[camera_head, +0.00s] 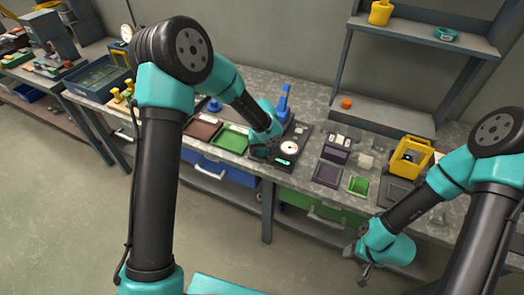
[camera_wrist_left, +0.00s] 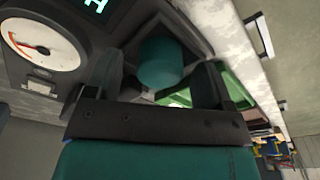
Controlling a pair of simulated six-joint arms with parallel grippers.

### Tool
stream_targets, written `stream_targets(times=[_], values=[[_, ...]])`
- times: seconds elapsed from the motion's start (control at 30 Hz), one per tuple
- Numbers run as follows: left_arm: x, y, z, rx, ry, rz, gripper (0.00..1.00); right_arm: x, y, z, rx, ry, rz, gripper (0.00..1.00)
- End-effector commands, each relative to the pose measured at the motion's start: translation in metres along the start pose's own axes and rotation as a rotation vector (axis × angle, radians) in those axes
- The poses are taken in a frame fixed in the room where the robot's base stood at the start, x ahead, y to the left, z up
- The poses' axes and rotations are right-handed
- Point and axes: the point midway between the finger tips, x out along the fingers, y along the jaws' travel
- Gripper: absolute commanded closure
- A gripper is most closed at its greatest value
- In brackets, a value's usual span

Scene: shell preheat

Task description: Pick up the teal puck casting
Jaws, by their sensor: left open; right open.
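The teal puck casting (camera_wrist_left: 160,62) shows in the left wrist view as a dark teal round piece on a dark surface. My left gripper (camera_wrist_left: 157,78) is open, with one finger to each side of the puck in that view; I cannot tell whether either touches it. In the head view my left gripper (camera_head: 266,152) is low over the dark station with the dial, and the arm hides the puck there. My right gripper (camera_head: 360,262) is open and empty, in front of the bench at the right.
A white dial (camera_head: 289,148) and lit green display are close to the left gripper. A green tray (camera_head: 233,138) and a brown tray (camera_head: 203,130) lie to its left. A blue upright part (camera_head: 283,103) stands behind. A yellow frame (camera_head: 410,156) stands at the right.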

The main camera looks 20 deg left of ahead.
Motion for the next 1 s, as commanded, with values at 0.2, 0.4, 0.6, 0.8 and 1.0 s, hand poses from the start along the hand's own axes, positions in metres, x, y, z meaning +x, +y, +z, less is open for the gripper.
stream_targets(times=[0.2, 0.4, 0.6, 0.8, 1.0], values=[[-0.0005, 0.0001, 0.0, 0.0, 0.0, 0.0, 0.24, 0.0, 0.0, 0.0, 0.0, 0.0, 0.0, 0.45], [-0.0007, 0.0001, -0.0001, 0.0, 0.001, 0.0, 0.25, 0.0, 0.0, 0.0, 0.0, 0.0, 0.0, 0.45], [-0.0008, 0.0001, -0.0001, 0.0, 0.001, 0.0, 0.44, 0.0, 0.0, 0.0, 0.0, 0.0, 0.0, 0.45], [-0.0008, 0.0001, -0.0001, 0.0, 0.001, 0.0, 0.63, 0.0, 0.0, 0.0, 0.0, 0.0, 0.0, 0.45], [-0.0009, 0.0002, -0.0002, 0.0, 0.001, 0.0, 0.8, 0.0, 0.0, 0.0, 0.0, 0.0, 0.0, 0.45]])
